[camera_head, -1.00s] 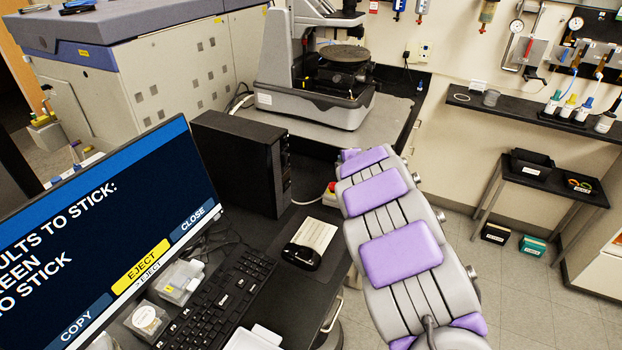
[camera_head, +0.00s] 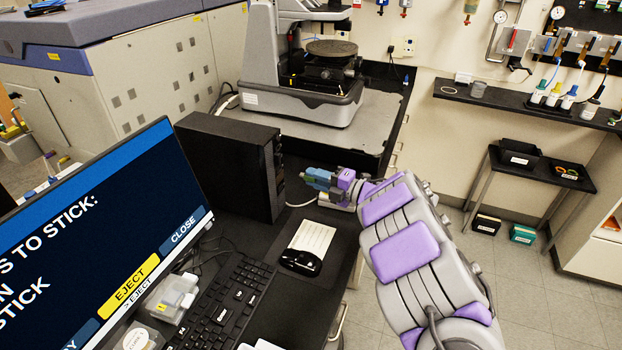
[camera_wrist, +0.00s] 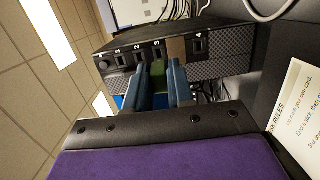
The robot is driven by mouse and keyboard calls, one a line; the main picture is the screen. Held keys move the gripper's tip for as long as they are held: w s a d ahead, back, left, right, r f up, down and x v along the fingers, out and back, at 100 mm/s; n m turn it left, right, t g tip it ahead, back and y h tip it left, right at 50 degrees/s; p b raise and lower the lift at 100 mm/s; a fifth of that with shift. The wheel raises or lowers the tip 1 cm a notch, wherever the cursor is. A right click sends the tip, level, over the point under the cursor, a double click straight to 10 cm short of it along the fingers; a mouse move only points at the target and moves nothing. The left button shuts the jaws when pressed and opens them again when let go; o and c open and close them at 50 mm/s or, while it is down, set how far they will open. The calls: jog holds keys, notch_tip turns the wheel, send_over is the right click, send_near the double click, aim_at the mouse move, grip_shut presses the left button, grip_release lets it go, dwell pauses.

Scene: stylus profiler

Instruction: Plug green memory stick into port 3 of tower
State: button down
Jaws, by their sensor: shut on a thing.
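The black tower (camera_head: 225,165) stands beside the monitor on the desk. In the wrist view its front panel (camera_wrist: 222,70) shows ports labelled 1 to 4. My gripper (camera_head: 312,178) is just right of the tower's front, its fingers pointing at it. In the wrist view its blue fingers (camera_wrist: 160,88) are shut on the green memory stick (camera_wrist: 160,76). The stick lies in line with the label 3 (camera_wrist: 157,47). The fingers and stick hide port 3, so I cannot tell whether the stick touches it.
A monitor (camera_head: 100,230) with an EJECT button and a keyboard (camera_head: 235,300) are at the left. A rules card (camera_head: 312,238) lies on the desk below my gripper. The profiler (camera_head: 310,95) stands behind. A cable runs near the tower's front.

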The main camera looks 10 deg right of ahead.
aim_at(302, 174)
jog(key=shift+a+f+b, duration=0.1)
jog(key=shift+a+b, duration=0.35)
jog(key=shift+b, duration=0.05)
jog(key=shift+w+a, duration=0.15)
jog(key=shift+a, duration=0.1)
jog(key=shift+w+a+y, duration=0.3)
jog(key=shift+w+a, duration=0.7)
jog(key=shift+w, duration=0.2)
jog(key=shift+w+a, duration=0.15)
jog(key=shift+a, duration=0.5)
jog(key=shift+d+b, duration=0.3)
jog(key=shift+a+r, duration=0.15)
jog(key=shift+r, duration=0.05)
jog(key=shift+w+a, duration=0.1)
jog(key=shift+a, duration=0.1)
jog(key=shift+w+a, duration=0.2)
jog(key=shift+a, duration=0.05)
